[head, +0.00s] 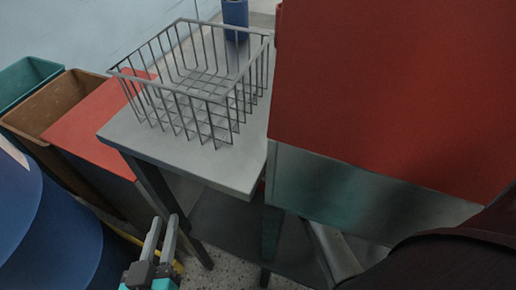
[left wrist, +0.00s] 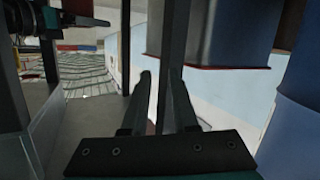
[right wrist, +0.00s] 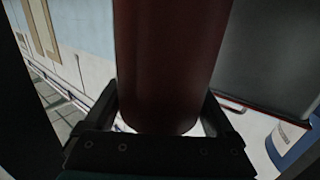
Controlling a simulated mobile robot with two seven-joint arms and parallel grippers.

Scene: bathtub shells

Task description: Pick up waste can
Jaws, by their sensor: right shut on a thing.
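A dark red, round-sided can (right wrist: 172,60) fills the middle of the right wrist view. My right gripper (right wrist: 165,100) is shut on it, one finger on each side. A dark, reddish curved shape (head: 450,262) at the lower right of the head view appears to be the same can, very near the camera. My right gripper is hidden in the head view. My left gripper (head: 165,218) is empty, below the near edge of the grey table. Its fingers are slightly apart in the left wrist view (left wrist: 160,78), close to a grey post (left wrist: 172,50).
A grey table (head: 235,165) bears a wire basket (head: 208,95) and a blue container (head: 236,14). A large red block (head: 400,90) with a grey lower band blocks the right. Teal (head: 28,74), brown (head: 60,100) and red (head: 95,125) bins and a blue barrel (head: 45,230) stand left.

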